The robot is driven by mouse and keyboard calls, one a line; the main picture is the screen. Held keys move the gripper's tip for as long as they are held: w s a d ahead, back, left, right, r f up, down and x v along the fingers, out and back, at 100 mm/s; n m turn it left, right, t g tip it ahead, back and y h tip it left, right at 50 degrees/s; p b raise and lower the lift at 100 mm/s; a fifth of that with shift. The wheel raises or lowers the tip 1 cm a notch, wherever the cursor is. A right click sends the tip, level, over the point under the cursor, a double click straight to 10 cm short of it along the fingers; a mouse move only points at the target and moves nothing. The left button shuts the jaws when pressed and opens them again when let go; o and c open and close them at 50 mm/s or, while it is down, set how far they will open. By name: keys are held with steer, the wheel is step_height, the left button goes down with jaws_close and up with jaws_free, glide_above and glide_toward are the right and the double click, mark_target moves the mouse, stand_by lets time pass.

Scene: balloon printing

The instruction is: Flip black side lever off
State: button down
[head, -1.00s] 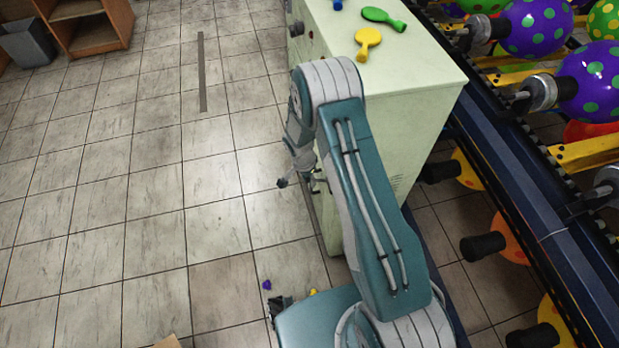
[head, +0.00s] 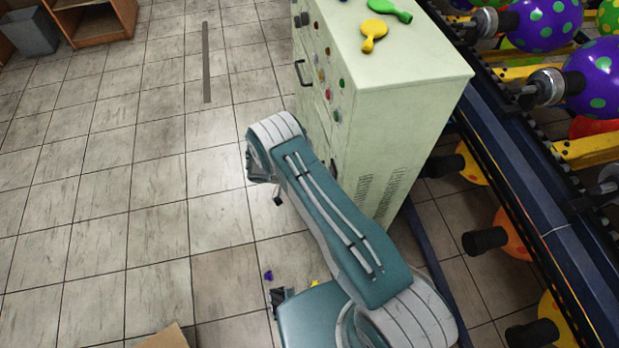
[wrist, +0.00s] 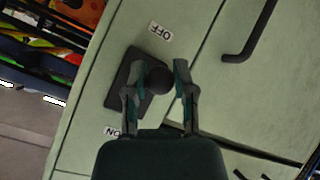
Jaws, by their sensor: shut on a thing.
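The black side lever shows in the wrist view as a round black knob (wrist: 158,79) in front of a dark plate (wrist: 119,88) on the pale green cabinet. A white OFF label (wrist: 160,32) is above the plate and an ON label (wrist: 115,132) is below it, both upside down in the picture. My gripper (wrist: 157,84) has one finger on each side of the knob and is shut on it. I cannot tell which position the lever is in. In the head view my gripper and the lever are not clearly seen; my arm reaches low beside the cabinet.
The cabinet (head: 405,75) bears green and yellow balloons on top and coloured buttons on its front. A black handle (wrist: 250,30) sits beyond the panel seam. A conveyor frame (head: 520,190) with spotted balloons runs at right. Tiled floor (head: 150,190) at left is mostly clear.

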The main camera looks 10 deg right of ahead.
steer(key=shift+w+d+f+h, duration=0.1)
steer(key=shift+d+f+h, duration=0.1)
steer(key=shift+f+h, duration=0.5)
steer(key=shift+d+f+h, duration=0.15)
steer(key=shift+f+h, duration=0.2)
steer(key=shift+h, duration=0.55)
steer(key=shift+c, duration=2.2)
jaws_free()
steer(key=shift+a, duration=0.1)
steer(key=v, duration=1.2)
steer(key=shift+f, duration=0.2)
steer(key=shift+r, duration=0.1)
